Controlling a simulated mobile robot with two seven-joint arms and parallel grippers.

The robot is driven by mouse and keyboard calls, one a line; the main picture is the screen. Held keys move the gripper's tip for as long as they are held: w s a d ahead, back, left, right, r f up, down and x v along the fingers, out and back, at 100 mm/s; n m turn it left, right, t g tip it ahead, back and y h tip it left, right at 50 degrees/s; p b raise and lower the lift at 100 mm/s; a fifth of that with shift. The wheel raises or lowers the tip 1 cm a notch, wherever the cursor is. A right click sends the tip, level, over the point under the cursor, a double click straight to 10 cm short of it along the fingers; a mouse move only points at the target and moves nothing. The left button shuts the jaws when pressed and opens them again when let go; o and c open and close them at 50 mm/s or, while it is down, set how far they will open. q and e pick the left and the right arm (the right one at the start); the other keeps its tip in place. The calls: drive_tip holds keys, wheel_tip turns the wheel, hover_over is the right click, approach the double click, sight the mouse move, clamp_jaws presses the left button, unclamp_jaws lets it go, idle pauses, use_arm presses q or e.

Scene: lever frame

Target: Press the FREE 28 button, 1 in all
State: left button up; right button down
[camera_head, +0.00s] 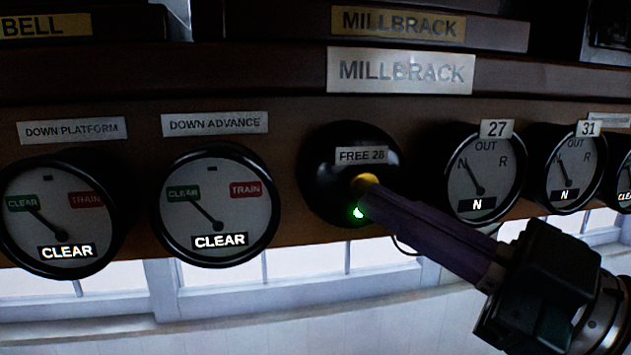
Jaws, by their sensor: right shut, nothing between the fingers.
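The FREE 28 unit is a round black housing (322,178) on the brown wooden shelf front, with a "FREE 28" label (361,155) on it. A small brass-yellow button (363,182) shows below the label. A small green light (359,212) glows just under it. My right gripper (377,193) comes in from the lower right, its purple fingers shut and empty. Its fingertips are at the button and hide part of it; I cannot tell whether the button is pressed in. My left gripper is not in view.
Round dials labelled DOWN PLATFORM (60,220) and DOWN ADVANCE (216,208) stand to the left, both reading CLEAR. Dials 27 (484,175) and 31 (566,172) stand close on the right, both reading N. A MILLBRACK plate (400,71) is above. Windows show below the shelf.

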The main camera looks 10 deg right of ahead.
drive_tip(key=shift+s+d+p, duration=0.1)
drive_tip(key=shift+s+p, duration=0.85)
drive_tip(key=shift+s, duration=1.55)
